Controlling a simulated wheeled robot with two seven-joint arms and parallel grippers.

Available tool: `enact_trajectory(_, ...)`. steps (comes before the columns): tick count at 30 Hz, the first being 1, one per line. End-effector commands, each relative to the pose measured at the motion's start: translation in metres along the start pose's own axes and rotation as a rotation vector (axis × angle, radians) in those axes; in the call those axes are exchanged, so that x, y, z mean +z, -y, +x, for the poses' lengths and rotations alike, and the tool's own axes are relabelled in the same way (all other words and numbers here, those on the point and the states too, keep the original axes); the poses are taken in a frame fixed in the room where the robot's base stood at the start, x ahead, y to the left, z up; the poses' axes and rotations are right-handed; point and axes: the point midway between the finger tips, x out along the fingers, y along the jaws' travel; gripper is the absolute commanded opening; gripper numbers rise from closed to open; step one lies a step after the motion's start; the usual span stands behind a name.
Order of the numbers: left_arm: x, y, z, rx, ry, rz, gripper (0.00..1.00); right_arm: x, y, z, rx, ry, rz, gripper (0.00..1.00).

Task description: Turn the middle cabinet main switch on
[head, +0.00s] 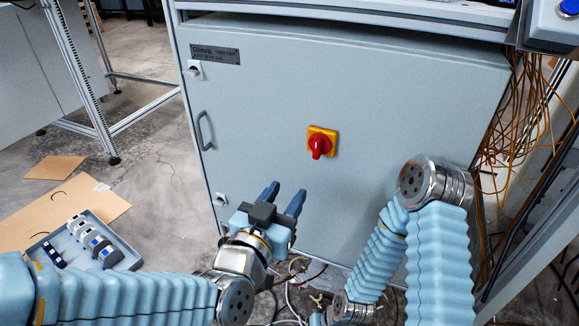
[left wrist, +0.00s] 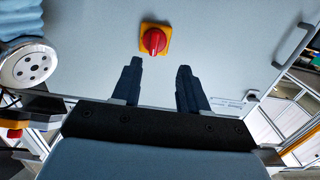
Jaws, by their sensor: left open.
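The main switch (head: 319,145) is a red rotary knob on a yellow square plate, on the grey cabinet door (head: 260,110). In the head view the knob's grip points downward, slightly tilted. The switch also shows in the left wrist view (left wrist: 154,40), beyond the fingertips and between their lines. My left gripper (head: 283,191) is open and empty, below and to the left of the switch, apart from it. Its two dark blue fingers also show in the left wrist view (left wrist: 160,68). My right arm is at the right in the head view; its gripper is not visible.
The door has a handle (head: 204,131) at its left edge. Orange cables (head: 520,115) hang at the right side of the cabinet. A grey tray (head: 125,262) with several small parts lies on the cardboard (head: 30,226) at lower left. Loose cables lie on the floor below the cabinet.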

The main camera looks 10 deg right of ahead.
Motion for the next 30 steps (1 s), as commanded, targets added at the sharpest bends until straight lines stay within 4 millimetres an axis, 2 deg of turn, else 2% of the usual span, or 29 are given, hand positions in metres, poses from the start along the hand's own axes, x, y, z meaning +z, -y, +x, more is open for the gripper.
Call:
enact_trajectory(2,-0.010,-0.006,-0.008,0.002,-0.037,-0.005,0.44,0.001,0.000,0.003,0.000,0.004,-0.012,0.43)
enact_trajectory(5,-0.018,-0.007,-0.009,-0.005,-0.051,-0.004,0.44,0.001,0.003,-0.002,0.001,0.006,-0.018,0.43)
enact_trajectory(11,-0.024,-0.006,0.009,-0.008,-0.046,0.003,0.44,-0.001,0.011,-0.029,0.006,0.000,-0.016,0.43)
enact_trajectory(13,-0.024,-0.007,0.018,-0.004,-0.043,0.002,0.44,-0.002,0.014,-0.040,0.008,-0.003,-0.015,0.43)
enact_trajectory(15,-0.016,-0.008,0.036,-0.002,-0.049,-0.001,0.44,-0.002,0.010,-0.030,0.008,-0.004,-0.016,0.43)
enact_trajectory(24,-0.019,-0.007,0.103,0.000,-0.048,-0.003,0.44,-0.001,0.010,-0.030,0.008,-0.003,-0.014,0.43)
enact_trajectory(30,-0.021,-0.007,0.124,0.000,-0.048,-0.005,0.44,-0.002,0.010,-0.031,0.008,-0.003,-0.014,0.43)
